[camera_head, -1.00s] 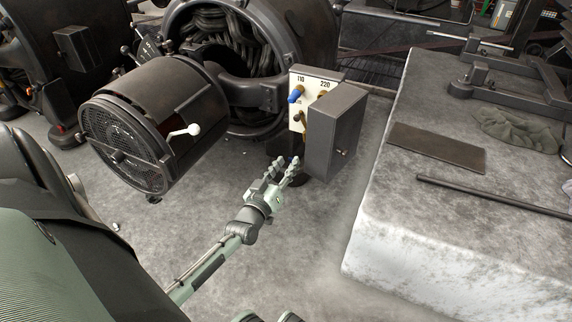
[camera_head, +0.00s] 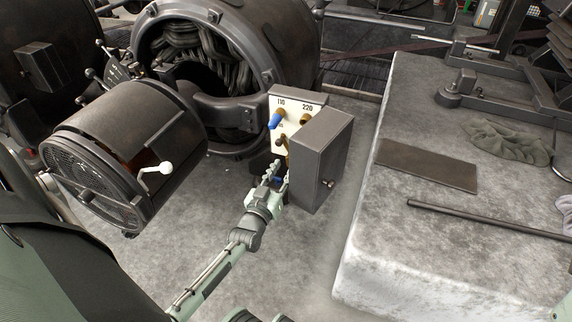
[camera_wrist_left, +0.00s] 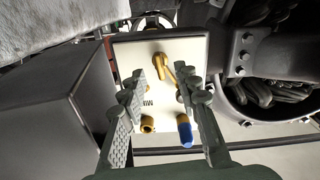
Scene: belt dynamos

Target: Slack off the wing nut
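The white terminal panel (camera_head: 284,116), marked 110 and 220, faces me beside the large dark dynamo. A brass winged piece, which looks like the wing nut (camera_wrist_left: 159,68), stands on the panel in the left wrist view. It lies just past my left fingertips and roughly between them. My left gripper (camera_head: 275,174) is below the panel's lower part in the head view. It also shows in the left wrist view (camera_wrist_left: 164,82), fingers spread, with nothing visibly held. In the head view the brass piece (camera_head: 288,155) is partly hidden. My right gripper is out of view.
A blue-capped post (camera_wrist_left: 185,133) and a bare brass post (camera_wrist_left: 147,125) project from the panel near my fingers. A dark box (camera_head: 318,160) stands close on the right of the panel. A stone plinth (camera_head: 365,240) is farther right. Open floor lies below.

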